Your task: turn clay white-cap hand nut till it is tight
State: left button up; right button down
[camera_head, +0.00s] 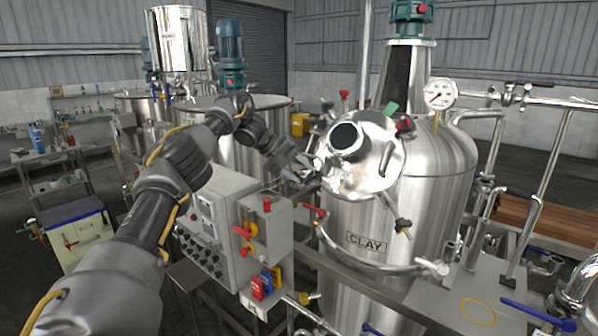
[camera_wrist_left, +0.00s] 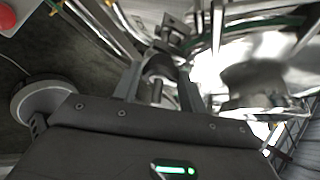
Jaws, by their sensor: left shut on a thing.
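The steel tank labelled CLAY (camera_head: 366,243) stands right of centre, with a round tilted lid (camera_head: 376,177) near its top. Hand nuts sit around the lid: a red-capped one (camera_head: 404,124) at upper right, a black-capped one (camera_head: 403,226) at lower right and a dark one (camera_head: 326,106) at upper left. My left gripper (camera_head: 312,168) is at the lid's left edge, shut on a hand nut there. Its pale cap (camera_head: 318,163) barely shows between the fingers. In the left wrist view the fingers (camera_wrist_left: 159,88) close around a grey part. My right gripper is out of view.
A grey control box (camera_head: 222,225) with switches and red knobs stands below my left forearm. A pressure gauge (camera_head: 440,95) rises behind the lid. Pipes and blue-handled valves (camera_head: 538,313) crowd the lower right.

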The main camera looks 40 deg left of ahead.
pick_arm(q)
jog(key=o, duration=1)
jog(key=v, duration=1)
jog(key=shift+s+a+r, duration=0.15)
jog(key=shift+r, duration=0.1)
